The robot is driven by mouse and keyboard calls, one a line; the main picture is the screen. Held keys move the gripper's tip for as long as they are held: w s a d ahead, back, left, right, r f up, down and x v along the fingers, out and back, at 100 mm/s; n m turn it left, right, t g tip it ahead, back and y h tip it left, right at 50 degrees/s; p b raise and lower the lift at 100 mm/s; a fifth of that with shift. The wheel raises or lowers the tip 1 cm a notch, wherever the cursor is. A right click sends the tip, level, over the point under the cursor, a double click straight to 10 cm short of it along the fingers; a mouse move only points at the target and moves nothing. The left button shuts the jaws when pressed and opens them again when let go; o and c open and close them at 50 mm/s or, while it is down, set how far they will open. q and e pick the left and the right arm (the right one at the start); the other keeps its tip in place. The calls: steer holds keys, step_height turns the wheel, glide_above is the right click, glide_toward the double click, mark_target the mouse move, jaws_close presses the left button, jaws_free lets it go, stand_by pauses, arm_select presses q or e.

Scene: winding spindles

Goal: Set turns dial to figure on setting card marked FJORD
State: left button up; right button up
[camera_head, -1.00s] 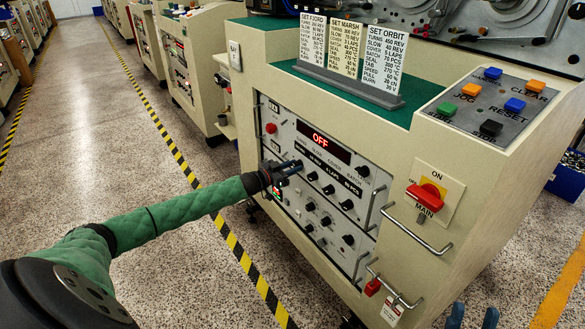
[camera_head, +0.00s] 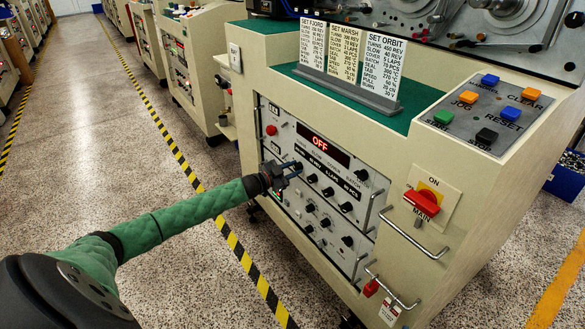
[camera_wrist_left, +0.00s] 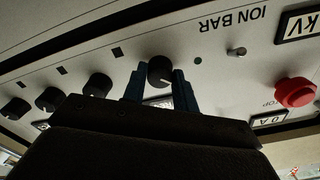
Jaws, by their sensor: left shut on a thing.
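The turns dial (camera_wrist_left: 160,71) is a dark round knob with a pale pointer line, at the left of the upper knob row. My left gripper (camera_head: 294,168) is shut on it, with one blue finger on each side, as the left wrist view (camera_wrist_left: 158,88) shows. In the head view the fingers partly hide the dial and its window, so I cannot read its full figure. The FJORD setting card (camera_head: 312,46) stands leftmost on the ledge; its top line names TURNS, but its figure is too small to read surely. My right gripper is out of view.
The red display (camera_head: 320,142) reads OFF. Other black knobs (camera_head: 328,191) sit close by on the same panel. A red button (camera_wrist_left: 295,92) is near the gripper. Metal handles (camera_head: 415,236) and a red main switch (camera_head: 424,200) stick out at the right.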

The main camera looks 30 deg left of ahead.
arm_select(q)
steer(key=m, duration=0.4)
steer(key=shift+m+p, duration=0.3)
steer(key=shift+p, duration=0.1)
steer(key=shift+m, duration=0.9)
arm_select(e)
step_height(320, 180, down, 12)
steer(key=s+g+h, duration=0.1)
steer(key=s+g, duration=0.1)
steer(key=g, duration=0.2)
arm_select(q)
steer(key=shift+m, duration=0.4)
steer(key=m+b, duration=0.1)
steer(key=m, duration=0.4)
steer(key=shift+d+f, duration=0.1)
steer(key=shift+m, duration=0.4)
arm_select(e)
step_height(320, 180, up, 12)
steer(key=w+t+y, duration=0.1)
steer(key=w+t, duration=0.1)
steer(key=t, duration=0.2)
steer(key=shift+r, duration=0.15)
arm_select(q)
steer(key=o, duration=1)
steer(key=shift+c, duration=0.2)
